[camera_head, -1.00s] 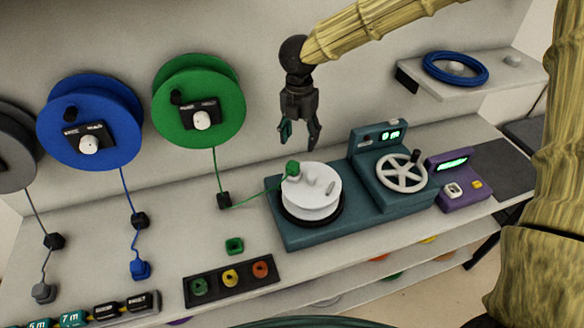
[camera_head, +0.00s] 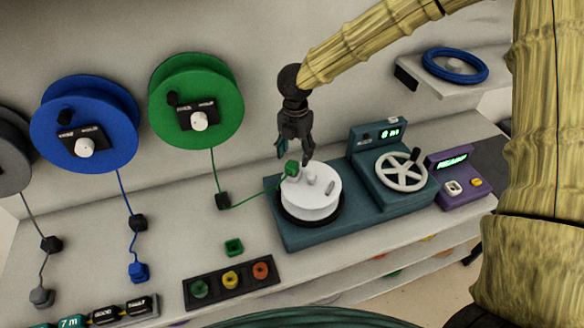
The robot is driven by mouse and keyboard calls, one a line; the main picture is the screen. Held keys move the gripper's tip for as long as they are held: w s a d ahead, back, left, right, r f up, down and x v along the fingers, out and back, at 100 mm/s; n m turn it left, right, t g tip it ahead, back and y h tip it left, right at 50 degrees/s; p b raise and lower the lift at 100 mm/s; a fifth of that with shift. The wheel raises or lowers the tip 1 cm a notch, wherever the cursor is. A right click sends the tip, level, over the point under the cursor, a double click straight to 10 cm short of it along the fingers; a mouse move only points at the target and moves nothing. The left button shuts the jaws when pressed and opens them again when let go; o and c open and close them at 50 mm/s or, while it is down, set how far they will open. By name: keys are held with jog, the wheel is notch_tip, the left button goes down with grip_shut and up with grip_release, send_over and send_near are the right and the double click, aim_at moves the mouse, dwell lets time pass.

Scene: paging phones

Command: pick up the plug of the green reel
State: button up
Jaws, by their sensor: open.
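The green reel (camera_head: 222,98) is mounted on the back wall. Its green cord runs down through a black guide block (camera_head: 223,201) and across to the green plug (camera_head: 291,168). The plug sits at the upper left edge of the white spool (camera_head: 312,196) on the teal machine. My gripper (camera_head: 294,157) points down with its fingers apart, just above the plug. One finger is to the left of the plug and the other to the right. I cannot tell whether a finger touches the plug.
The teal machine (camera_head: 298,240) carries a spoked handwheel (camera_head: 402,170) right of the spool. A purple box (camera_head: 457,178) stands further right. A blue reel (camera_head: 95,110) hangs at left, its blue plug (camera_head: 139,271) on the table. A dark tray (camera_head: 217,300) with coloured rings lies in front.

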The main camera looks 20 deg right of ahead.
jog(key=shift+f+p, duration=0.8)
jog(key=shift+f, duration=1.25)
jog(key=c, duration=1.1)
